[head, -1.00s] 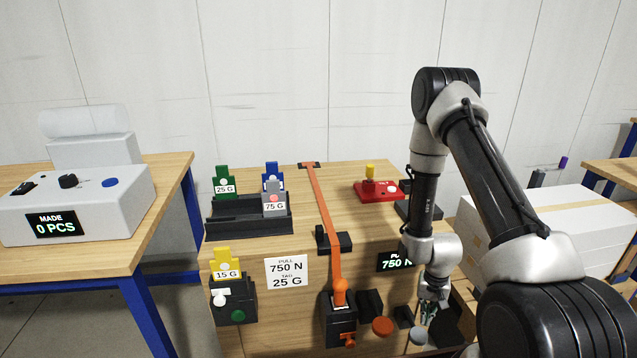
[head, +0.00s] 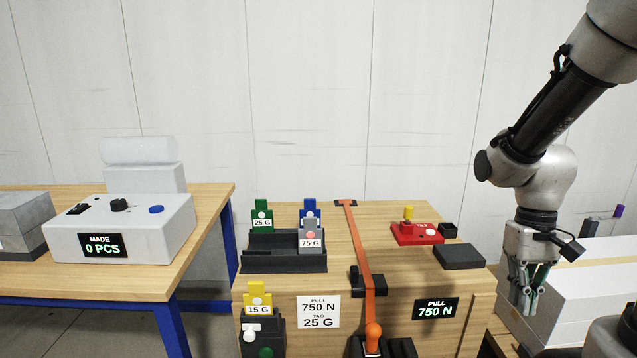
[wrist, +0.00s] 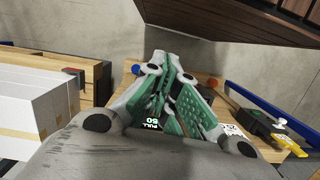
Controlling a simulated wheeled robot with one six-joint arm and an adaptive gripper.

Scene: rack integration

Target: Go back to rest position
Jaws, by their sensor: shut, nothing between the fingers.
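My gripper (head: 526,300) hangs fingers down at the right of the head view, in front of the white boxes and right of the wooden bench. Its green-padded fingers are together with nothing between them. They also fill the middle of the wrist view (wrist: 165,95). My arm is raised above it at the upper right. The bench (head: 420,215) carries an orange strap (head: 362,250) running from back to front, with an orange knob (head: 373,335) at its front end. A black display (head: 436,309) on the bench front reads PULL 750 N.
A black rack (head: 285,252) holds coloured tags. A red device (head: 417,233) and a black block (head: 459,256) sit at the bench's right. A yellow 15 G tag (head: 257,298) stands at the front left. A grey machine (head: 120,225) reads MADE 0 PCS. White boxes (head: 600,265) stand at right.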

